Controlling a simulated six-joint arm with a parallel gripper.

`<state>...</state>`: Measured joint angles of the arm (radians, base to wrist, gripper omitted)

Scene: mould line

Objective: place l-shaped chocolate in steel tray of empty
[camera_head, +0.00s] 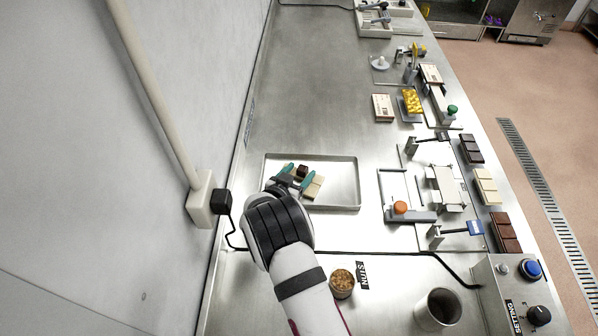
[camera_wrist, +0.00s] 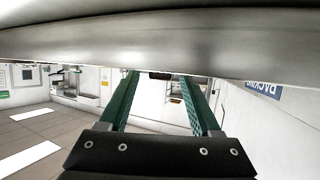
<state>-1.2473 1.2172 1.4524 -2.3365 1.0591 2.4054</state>
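The steel tray (camera_head: 340,168) lies on the bench in the head view, with a few small chocolate pieces in its left part. A dark brown piece (camera_head: 302,170) is at my fingertips, and a small brown thing (camera_wrist: 160,76) also shows between the tips in the wrist view. A cream piece (camera_head: 314,187), maybe L-shaped, lies just right of my fingers. My gripper (camera_head: 298,172) has two green fingers over the tray's left part; in the wrist view the fingers (camera_wrist: 160,78) stand apart with a gap between them. My wrist partly hides the tray's near left corner.
Right of the tray stands a mould fixture with an orange knob (camera_head: 400,208). A cup of nuts (camera_head: 342,283) and a dark-filled metal cup (camera_head: 438,307) stand in front. Chocolate bars (camera_head: 486,186) line the right edge. The bench (camera_head: 315,80) behind the tray is clear.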

